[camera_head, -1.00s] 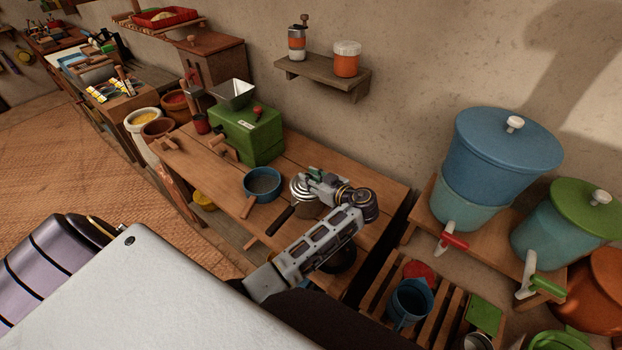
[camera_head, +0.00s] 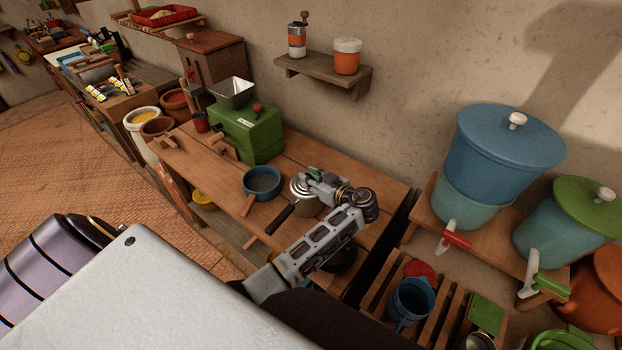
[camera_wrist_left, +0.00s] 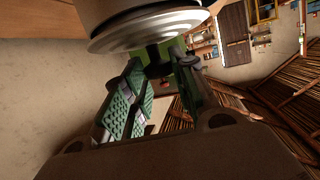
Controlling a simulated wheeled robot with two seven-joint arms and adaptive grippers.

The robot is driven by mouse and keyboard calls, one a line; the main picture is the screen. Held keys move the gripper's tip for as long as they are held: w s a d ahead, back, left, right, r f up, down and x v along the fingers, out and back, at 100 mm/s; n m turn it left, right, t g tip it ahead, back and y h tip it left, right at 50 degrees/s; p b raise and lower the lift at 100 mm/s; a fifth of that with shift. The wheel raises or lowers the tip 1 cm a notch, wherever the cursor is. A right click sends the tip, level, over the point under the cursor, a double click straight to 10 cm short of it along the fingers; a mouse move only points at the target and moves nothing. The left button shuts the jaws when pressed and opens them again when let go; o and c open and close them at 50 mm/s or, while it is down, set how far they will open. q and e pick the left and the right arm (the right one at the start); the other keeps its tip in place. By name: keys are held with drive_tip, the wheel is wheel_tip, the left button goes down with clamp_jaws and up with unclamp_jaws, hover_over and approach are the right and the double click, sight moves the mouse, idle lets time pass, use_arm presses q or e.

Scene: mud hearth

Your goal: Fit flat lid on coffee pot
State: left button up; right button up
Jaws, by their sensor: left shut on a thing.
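The coffee pot (camera_head: 307,208) is a small silvery-grey pot with a long dark handle, standing on the wooden table. The flat lid (camera_head: 299,187) is a shiny ridged metal disc at the pot's mouth. In the left wrist view, which looks upside down, the lid (camera_wrist_left: 150,32) lies against the pot body (camera_wrist_left: 130,10), with no clear gap on the visible side. My left gripper (camera_head: 314,180) is above the pot, shut on the lid's dark knob; its fingers also show in the left wrist view (camera_wrist_left: 163,66). The lid's far side is hidden. My right gripper is out of view.
A blue pan (camera_head: 263,182) with a wooden handle stands just left of the pot. A green grinder (camera_head: 247,132) is behind it. A wall shelf (camera_head: 322,74) hangs above. Blue (camera_head: 500,150) and green (camera_head: 560,235) water containers stand to the right.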

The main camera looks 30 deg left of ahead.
use_arm(q)
drive_tip(key=shift+f+b, duration=0.2)
drive_tip(key=shift+b, duration=0.2)
idle(0.8)
idle(0.4)
drive_tip(key=o, duration=1.1)
drive_tip(key=o, duration=0.5)
drive_tip(key=shift+r, duration=0.15)
drive_tip(key=shift+r+p, duration=1.95)
drive_tip(key=shift+r, duration=1.4)
drive_tip(key=shift+d, duration=0.1)
